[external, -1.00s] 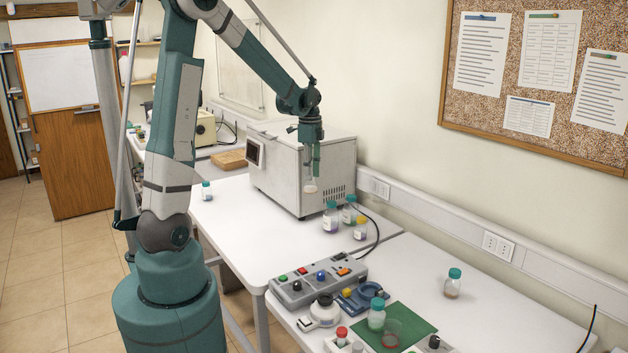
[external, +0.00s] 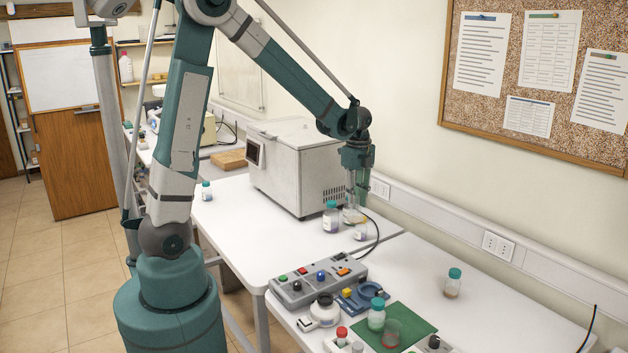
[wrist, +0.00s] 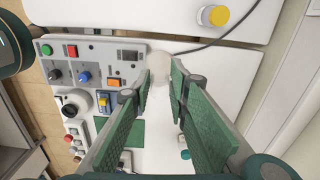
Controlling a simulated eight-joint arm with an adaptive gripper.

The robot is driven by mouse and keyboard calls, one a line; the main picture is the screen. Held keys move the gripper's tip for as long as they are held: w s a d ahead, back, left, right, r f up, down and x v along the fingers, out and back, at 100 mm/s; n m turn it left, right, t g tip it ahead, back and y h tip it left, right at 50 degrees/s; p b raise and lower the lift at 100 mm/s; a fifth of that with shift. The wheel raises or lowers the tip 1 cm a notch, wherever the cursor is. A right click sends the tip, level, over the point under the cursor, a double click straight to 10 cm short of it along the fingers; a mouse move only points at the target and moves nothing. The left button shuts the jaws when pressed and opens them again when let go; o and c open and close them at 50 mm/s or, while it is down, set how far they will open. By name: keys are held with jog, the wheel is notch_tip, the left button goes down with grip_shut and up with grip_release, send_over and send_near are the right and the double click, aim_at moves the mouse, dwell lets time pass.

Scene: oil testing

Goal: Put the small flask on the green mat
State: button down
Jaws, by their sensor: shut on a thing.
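The small flask (external: 350,215), clear with a pale whitish bottom, hangs from my gripper (external: 356,198), above the far white table near the grey box. In the wrist view my gripper (wrist: 161,92) has its fingers around the flask (wrist: 157,75), which looks faint and see-through. The green mat (external: 418,325) lies on the near table, lower and nearer the camera than the flask. A teal-capped bottle (external: 376,315) stands at its left side and a clear reddish dish or glass (external: 391,334) is on it. Part of the mat (wrist: 130,132) shows between the fingers in the wrist view.
Jars with teal (external: 331,217) and yellow caps (external: 361,230) stand close to the flask. A control box (external: 318,281) with buttons lies between them and the mat, with a dark cable (external: 377,240) beside it. Another teal-capped bottle (external: 453,284) stands right of the mat amid clear tabletop.

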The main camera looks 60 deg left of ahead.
jog(key=s+d+f+m, duration=0.2)
jog(key=s+d+m, duration=0.1)
jog(key=d, duration=0.8)
jog(key=s+d+f+m+b, duration=0.1)
jog(key=s+d+f+m, duration=0.1)
jog(key=d, duration=0.9)
jog(key=s+d+f+m+b, duration=0.1)
jog(key=s+d+m, duration=0.3)
jog(key=d, duration=0.7)
jog(key=shift+s+d+f+m, duration=0.3)
jog(key=shift+s+f, duration=0.15)
jog(key=shift+s, duration=0.05)
jog(key=shift+f, duration=0.1)
jog(key=shift+f, duration=2.8)
jog(key=shift+f, duration=0.1)
jog(key=shift+f, duration=2)
jog(key=shift+f, duration=0.15)
jog(key=c, duration=2.2)
grip_release()
